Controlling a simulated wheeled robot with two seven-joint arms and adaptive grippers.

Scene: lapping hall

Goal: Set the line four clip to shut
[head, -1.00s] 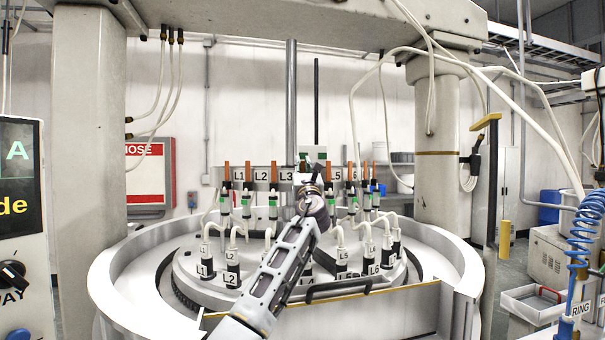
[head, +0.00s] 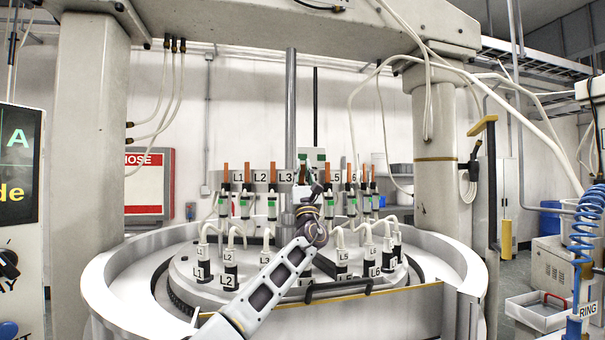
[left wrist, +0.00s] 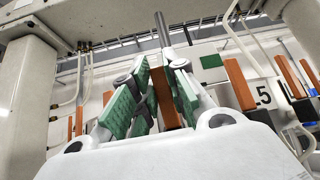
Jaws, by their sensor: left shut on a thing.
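My left gripper (head: 313,170) is at the line four place of the row of hose clips, between the L3 and L5 labels. In the left wrist view its green-padded fingers (left wrist: 158,98) are closed around the orange lever of the line four clip (left wrist: 164,98). In the head view my gripper and wrist hide that clip and its label. I cannot tell from here whether the clip is open or shut. My right gripper is not in view.
The orange levers of the L3 clip (head: 272,172) and L5 clip (head: 349,172) stand close on either side. Labelled hose fittings sit on the round plate below, inside a wide white ring (head: 110,290). Columns (head: 85,140) flank the machine. White hoses hang at right.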

